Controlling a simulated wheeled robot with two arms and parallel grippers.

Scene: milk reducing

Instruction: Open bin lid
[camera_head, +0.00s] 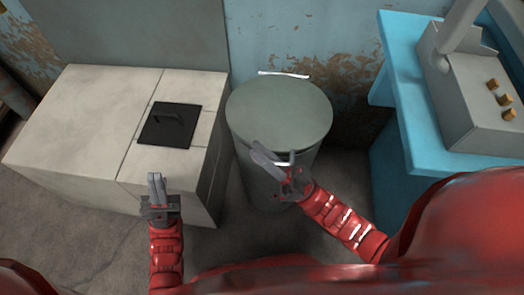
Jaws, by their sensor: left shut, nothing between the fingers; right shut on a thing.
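The bin (254,178) is a round grey-green can standing against the wall, between the white cabinet and the blue bench. Its flat round lid (281,108) lies over the top. A pale strip, perhaps a handle, shows at its far edge. My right gripper (259,151) is at the near edge of the lid, shut on the lid's edge or handle; the fingers partly hide the exact contact. My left gripper (155,182) is shut and empty, in front of the white cabinet and apart from the bin.
The white cabinet (75,108) stands at the left, with a black square plate with a handle (168,125) on its top. The blue bench (407,95) at the right carries a grey machine (470,98) with brown knobs. Bare floor (85,250) shows at the lower left.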

